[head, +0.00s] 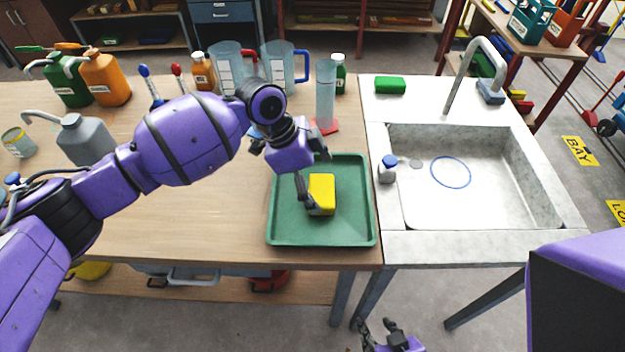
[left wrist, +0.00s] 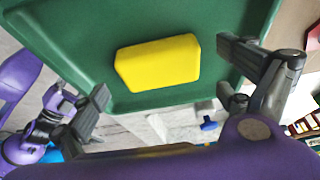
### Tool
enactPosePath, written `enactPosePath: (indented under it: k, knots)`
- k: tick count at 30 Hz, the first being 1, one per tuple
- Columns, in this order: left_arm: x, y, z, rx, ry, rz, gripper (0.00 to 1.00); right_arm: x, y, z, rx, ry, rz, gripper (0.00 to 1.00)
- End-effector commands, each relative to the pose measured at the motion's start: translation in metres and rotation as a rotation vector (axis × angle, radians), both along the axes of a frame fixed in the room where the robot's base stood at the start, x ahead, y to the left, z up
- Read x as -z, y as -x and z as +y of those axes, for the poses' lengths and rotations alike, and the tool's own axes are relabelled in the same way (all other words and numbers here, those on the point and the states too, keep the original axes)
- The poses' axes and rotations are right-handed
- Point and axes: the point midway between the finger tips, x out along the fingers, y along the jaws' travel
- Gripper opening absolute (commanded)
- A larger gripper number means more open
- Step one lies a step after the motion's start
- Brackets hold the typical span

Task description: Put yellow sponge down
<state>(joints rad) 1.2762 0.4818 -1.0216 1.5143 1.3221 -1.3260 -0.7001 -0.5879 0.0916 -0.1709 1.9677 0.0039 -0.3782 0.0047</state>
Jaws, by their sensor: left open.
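The yellow sponge (head: 322,191) lies in the green tray (head: 362,228) on the wooden table, right of the tray's middle line in no clear way. My left gripper (head: 314,176) is open over the tray, one finger beside the sponge's left side. In the left wrist view the sponge (left wrist: 158,62) lies on the tray floor (left wrist: 75,22), seen between the spread fingers of my left gripper (left wrist: 168,85). Whether a finger touches it I cannot tell. My right gripper (head: 388,336) is low in front of the table, partly cut off by the picture edge.
A sink (head: 520,215) with a tap stands right of the tray. A green sponge (head: 390,85) lies on its back rim. A cylinder (head: 326,95), jugs (head: 277,65) and bottles stand behind the tray. Bare table lies left of the tray.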

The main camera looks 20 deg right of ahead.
Motion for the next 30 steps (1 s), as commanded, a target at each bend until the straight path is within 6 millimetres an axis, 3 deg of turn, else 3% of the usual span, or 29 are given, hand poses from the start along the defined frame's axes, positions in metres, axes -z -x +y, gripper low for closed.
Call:
enactPosePath:
  k: [6, 13, 19, 30]
  knots:
    - [-0.045, -0.006, 0.018, -0.001, 0.001, -0.003, 0.96, 0.000, 0.000, 0.001, 0.004, -0.003, 0.001, 0.40]
    - [-0.082, -0.010, 0.033, -0.001, 0.001, -0.001, 0.96, 0.001, 0.001, 0.004, 0.013, -0.011, 0.002, 0.40]
    - [-0.095, -0.011, 0.039, -0.001, 0.001, 0.002, 0.96, 0.001, 0.001, 0.004, 0.012, -0.011, 0.002, 0.40]
    - [-0.096, -0.011, 0.039, -0.001, 0.001, 0.002, 0.96, 0.001, 0.002, 0.002, 0.003, -0.004, 0.003, 0.40]
